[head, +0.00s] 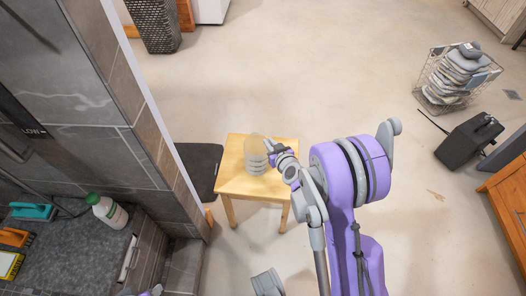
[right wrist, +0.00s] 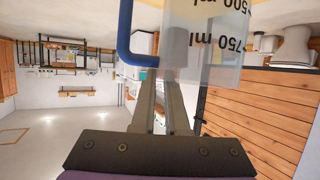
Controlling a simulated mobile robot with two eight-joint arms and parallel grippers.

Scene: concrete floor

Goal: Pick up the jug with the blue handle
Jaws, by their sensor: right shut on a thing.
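The clear jug (head: 256,155) shows over the small wooden table (head: 240,184) in the head view. I cannot tell whether it rests on the table or is just above it. In the right wrist view the jug (right wrist: 222,72) has dark volume marks, appears upside down, and its blue handle (right wrist: 125,35) is on the left. My right gripper (head: 277,154) reaches the jug from the right in the head view. Its fingers (right wrist: 168,78) are shut on the jug's wall beside the handle.
A dark seat (head: 199,168) stands left of the table, near a tiled wall. A counter with a white bottle (head: 109,212) is at lower left. A wire basket (head: 458,78) and a black case (head: 470,143) stand at right. Floor behind the table is clear.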

